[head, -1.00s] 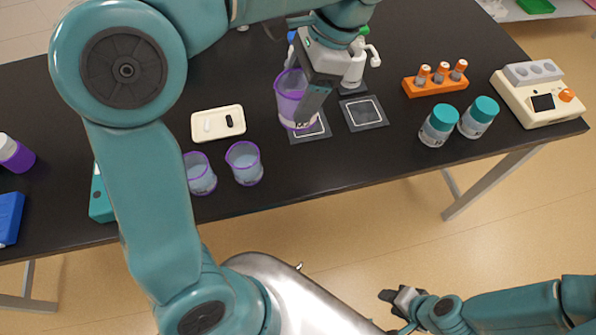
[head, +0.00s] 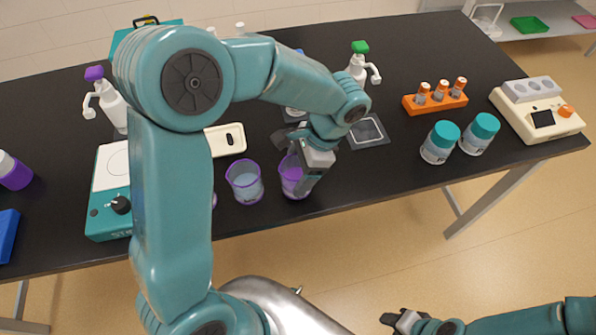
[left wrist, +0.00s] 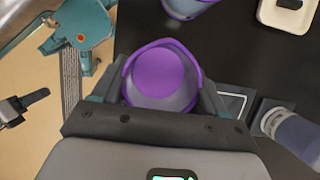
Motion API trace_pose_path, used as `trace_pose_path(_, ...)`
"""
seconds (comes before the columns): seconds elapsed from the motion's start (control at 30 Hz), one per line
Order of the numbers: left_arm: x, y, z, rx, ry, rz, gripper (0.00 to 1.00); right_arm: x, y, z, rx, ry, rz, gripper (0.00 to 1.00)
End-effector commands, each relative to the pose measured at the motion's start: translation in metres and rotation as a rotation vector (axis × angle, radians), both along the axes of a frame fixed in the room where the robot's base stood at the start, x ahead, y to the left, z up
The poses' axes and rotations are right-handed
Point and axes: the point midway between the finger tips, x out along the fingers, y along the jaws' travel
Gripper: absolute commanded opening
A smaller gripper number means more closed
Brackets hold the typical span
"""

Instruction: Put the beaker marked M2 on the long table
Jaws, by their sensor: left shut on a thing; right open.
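My left gripper (head: 312,168) is shut on a purple-rimmed beaker (head: 291,182), near the front of the black long table (head: 420,178). The beaker looks upright, on or just above the tabletop; I cannot tell which. Its mark is not readable now. In the left wrist view the held beaker (left wrist: 160,75) sits between the fingers of my left gripper (left wrist: 162,95), its purple interior facing the camera. Another purple-rimmed beaker (head: 245,183) with bluish contents stands just left of it. A third is almost hidden behind my left arm. My right gripper (head: 402,320) is open and empty, below the table's front edge.
Two teal-capped jars (head: 440,142), an orange vial rack (head: 435,102) and a cream device (head: 540,110) stand right. Bare tabletop lies between beaker and jars.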

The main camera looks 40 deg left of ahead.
Motion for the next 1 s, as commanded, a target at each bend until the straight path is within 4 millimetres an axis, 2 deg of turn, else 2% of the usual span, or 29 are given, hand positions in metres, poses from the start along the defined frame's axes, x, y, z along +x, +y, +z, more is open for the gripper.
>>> trace_pose_path(0.1,0.000,0.000,-0.010,0.000,-0.001,0.001,0.39,0.000,0.000,0.000,0.000,0.000,0.000,0.43)
trace_pose_path(0.47,0.000,0.000,-0.014,0.000,-0.001,0.001,0.39,0.000,0.000,-0.003,0.000,0.000,0.000,0.43)
trace_pose_path(0.5,0.000,0.000,-0.014,0.000,-0.001,0.001,0.76,0.000,0.000,-0.003,0.000,0.000,0.000,0.43)
trace_pose_path(0.57,0.000,0.000,-0.013,0.000,-0.001,0.001,0.95,0.000,0.000,-0.003,0.000,0.000,0.000,0.43)
trace_pose_path(0.6,0.000,0.000,-0.013,0.000,-0.001,0.001,0.98,0.000,0.000,-0.003,0.000,0.000,0.000,0.43)
trace_pose_path(0.87,0.000,0.000,-0.012,0.000,-0.001,0.001,0.98,0.000,0.000,-0.001,0.000,0.000,0.000,0.43)
trace_pose_path(1.0,0.004,-0.002,0.000,0.000,-0.004,0.000,0.98,0.000,0.000,0.000,0.000,0.000,0.000,0.43)
